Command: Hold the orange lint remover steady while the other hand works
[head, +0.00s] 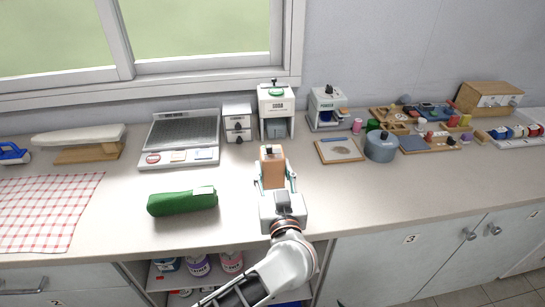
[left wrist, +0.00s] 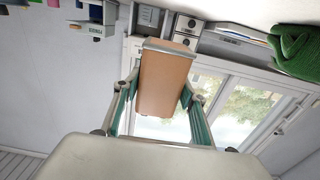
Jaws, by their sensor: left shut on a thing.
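The orange lint remover (head: 272,168) is a boxy orange body with a dark knob on top, near the middle of the counter in the head view. My left gripper (head: 274,183) is shut on it, with one finger along each side. In the left wrist view the lint remover (left wrist: 166,80) shows as an orange-brown block between the two green-padded fingers of the left gripper (left wrist: 158,100). I cannot tell whether its base touches the counter. My right gripper does not show in either view.
A green cloth-like bundle (head: 182,201) lies left of the gripper. A grey tray-like device (head: 180,140), white dispensers (head: 276,108) and a blue-grey round canister (head: 380,146) stand behind. Small items crowd the right. The counter front right (head: 400,195) is clear.

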